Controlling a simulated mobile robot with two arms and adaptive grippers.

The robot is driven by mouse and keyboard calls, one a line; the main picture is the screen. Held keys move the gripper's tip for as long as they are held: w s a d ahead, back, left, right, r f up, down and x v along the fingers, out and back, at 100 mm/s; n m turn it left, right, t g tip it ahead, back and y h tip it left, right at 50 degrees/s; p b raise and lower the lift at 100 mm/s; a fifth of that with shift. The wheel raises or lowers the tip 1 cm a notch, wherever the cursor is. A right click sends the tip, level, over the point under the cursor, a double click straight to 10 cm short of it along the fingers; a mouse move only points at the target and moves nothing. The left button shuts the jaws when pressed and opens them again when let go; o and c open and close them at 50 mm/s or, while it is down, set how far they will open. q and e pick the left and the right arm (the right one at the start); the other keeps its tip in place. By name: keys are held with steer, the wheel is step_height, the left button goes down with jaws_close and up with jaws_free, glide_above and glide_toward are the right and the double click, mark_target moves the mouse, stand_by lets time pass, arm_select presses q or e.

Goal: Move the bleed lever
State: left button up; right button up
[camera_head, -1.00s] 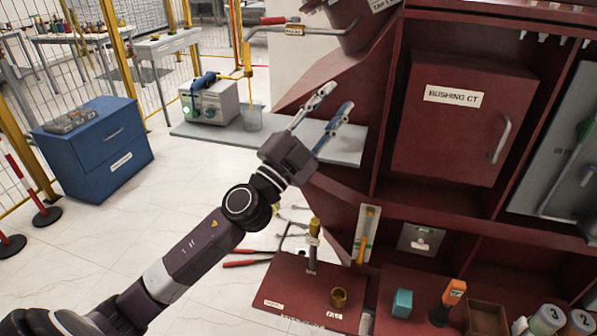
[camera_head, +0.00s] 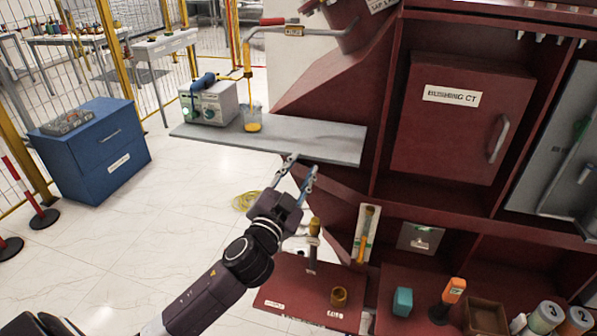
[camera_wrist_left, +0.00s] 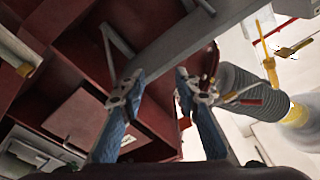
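A grey pipe with a red-handled lever (camera_head: 273,21) and a small label, too small to read, runs at the top centre; I take this handle as the bleed lever. A yellow stream (camera_head: 248,65) comes down from the pipe's end into a clear beaker (camera_head: 252,118) with yellow liquid in it. My left gripper (camera_head: 301,168) is well below the lever, at the front edge of the grey shelf, open and empty. In the left wrist view its two fingers (camera_wrist_left: 160,94) stand apart with nothing between them. My right gripper is not in view.
The grey shelf (camera_head: 300,137) holds a box-shaped device (camera_head: 210,103) beside the beaker. The red cabinet (camera_head: 455,130) fills the right. A red bench (camera_head: 300,295) with tools is below. A blue drawer unit (camera_head: 95,150) stands left; floor between is open.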

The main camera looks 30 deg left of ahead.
arm_select(q)
steer(key=shift+f, duration=0.35)
steer(key=shift+c, duration=0.4)
